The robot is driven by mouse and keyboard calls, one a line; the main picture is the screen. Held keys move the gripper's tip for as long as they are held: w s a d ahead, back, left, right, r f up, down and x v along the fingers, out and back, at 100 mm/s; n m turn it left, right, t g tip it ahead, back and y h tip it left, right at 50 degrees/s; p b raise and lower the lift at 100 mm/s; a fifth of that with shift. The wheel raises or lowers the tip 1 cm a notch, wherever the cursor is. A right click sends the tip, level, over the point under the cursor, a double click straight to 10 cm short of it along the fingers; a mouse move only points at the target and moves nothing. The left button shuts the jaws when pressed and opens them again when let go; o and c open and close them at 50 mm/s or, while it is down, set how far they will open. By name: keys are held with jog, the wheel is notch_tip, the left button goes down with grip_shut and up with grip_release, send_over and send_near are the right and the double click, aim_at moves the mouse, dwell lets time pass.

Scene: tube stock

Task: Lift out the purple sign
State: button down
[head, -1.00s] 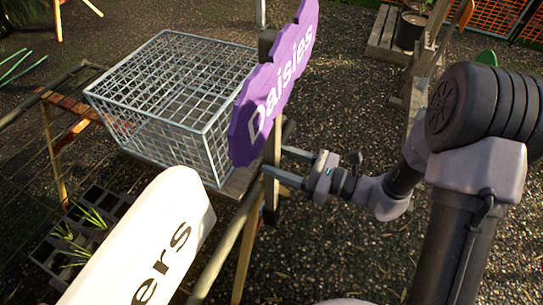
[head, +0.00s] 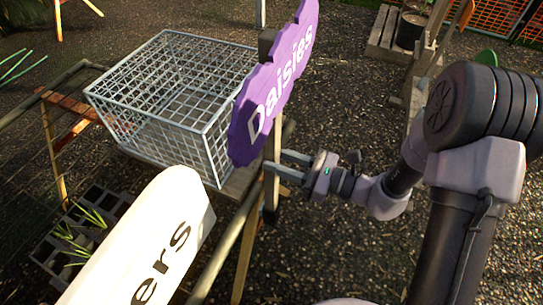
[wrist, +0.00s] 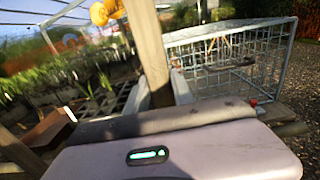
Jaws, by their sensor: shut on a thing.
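The purple sign (head: 268,98) has a scalloped edge and reads "Daisies". It stands upright on a wooden stake (head: 276,142) to the right of the wire basket. My gripper (head: 276,163) is shut on the stake just below the sign board. In the wrist view the stake (wrist: 148,45) runs up between the two fingers (wrist: 160,92). The stake's lower end sits near a dark holder (head: 271,205) beside the rail; how deep it goes cannot be told.
A wire basket (head: 168,95) stands close left of the sign. A white sign (head: 140,245) ending in "ers" is in the left foreground. A tray with green shoots (head: 62,240) lies lower left. Wooden rails run close by; the gravel (head: 330,110) at right is mostly open.

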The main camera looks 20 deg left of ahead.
aim_at(280, 122)
jog(key=shift+r, duration=0.1)
notch_tip(280, 122, up, 13)
jog(key=p, duration=0.9)
jog(key=shift+f+p, duration=0.2)
jog(key=shift+p, duration=0.15)
jog(key=shift+f, duration=0.1)
jog(key=shift+w, duration=0.1)
